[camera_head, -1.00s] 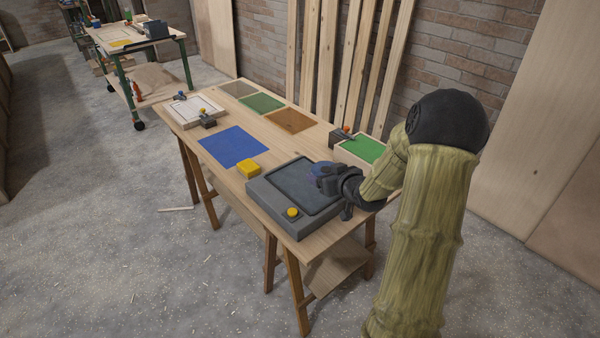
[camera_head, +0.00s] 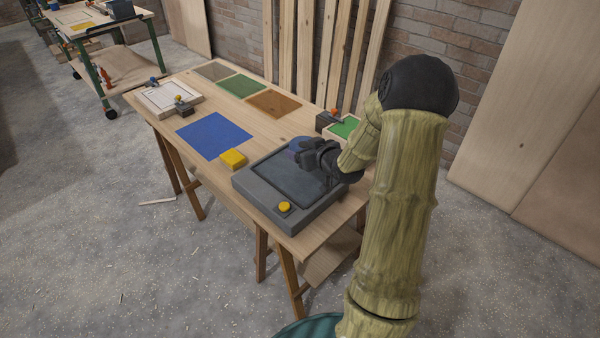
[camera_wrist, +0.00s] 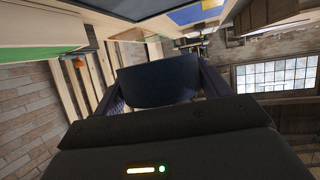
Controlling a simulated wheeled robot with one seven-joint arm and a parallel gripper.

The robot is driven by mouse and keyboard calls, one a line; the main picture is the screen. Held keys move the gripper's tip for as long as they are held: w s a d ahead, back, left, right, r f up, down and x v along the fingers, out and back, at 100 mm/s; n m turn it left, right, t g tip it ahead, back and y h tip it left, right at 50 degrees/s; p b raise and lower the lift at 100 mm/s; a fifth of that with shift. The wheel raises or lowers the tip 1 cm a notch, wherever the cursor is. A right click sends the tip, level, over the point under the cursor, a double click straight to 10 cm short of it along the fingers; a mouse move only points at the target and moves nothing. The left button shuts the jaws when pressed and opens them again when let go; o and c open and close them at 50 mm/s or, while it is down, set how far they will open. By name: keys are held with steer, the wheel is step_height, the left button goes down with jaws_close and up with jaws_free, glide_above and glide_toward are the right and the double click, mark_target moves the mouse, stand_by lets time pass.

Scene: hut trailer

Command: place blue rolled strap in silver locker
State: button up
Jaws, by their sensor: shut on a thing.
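The blue rolled strap (camera_head: 299,144) shows as a rounded blue shape at the tip of my gripper (camera_head: 306,149), at the back right of the grey tray-like box. My gripper is shut on it; its fingers hide part of it. In the wrist view the strap (camera_wrist: 158,84) is a dark blue band between the two fingers, with my gripper (camera_wrist: 158,92) on both sides. I cannot make out a silver locker in either view.
The wooden table (camera_head: 262,122) bears the grey box (camera_head: 246,184) with a yellow knob, a yellow block (camera_head: 233,158), a blue mat (camera_head: 213,136) and a green-topped tray (camera_head: 344,128). A green-legged cart (camera_head: 150,35) stands at the far left. The floor left of the table is open.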

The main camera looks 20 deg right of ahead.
glide_above(305, 178)
step_height(305, 178, down, 5)
steer(key=shift+r, duration=0.1)
steer(key=shift+w+f, duration=0.15)
steer(key=shift+f, duration=0.25)
steer(key=shift+a+r, duration=0.1)
steer(key=shift+a, duration=0.1)
steer(key=f, duration=0.3)
steer(key=shift+s+d+f+b, duration=0.2)
steer(key=shift+d+f+b, duration=0.05)
steer(key=shift+b, duration=0.1)
steer(key=shift+a+f, duration=0.1)
steer(key=shift+f, duration=0.05)
steer(key=shift+f, duration=0.2)
steer(key=o, duration=1.1)
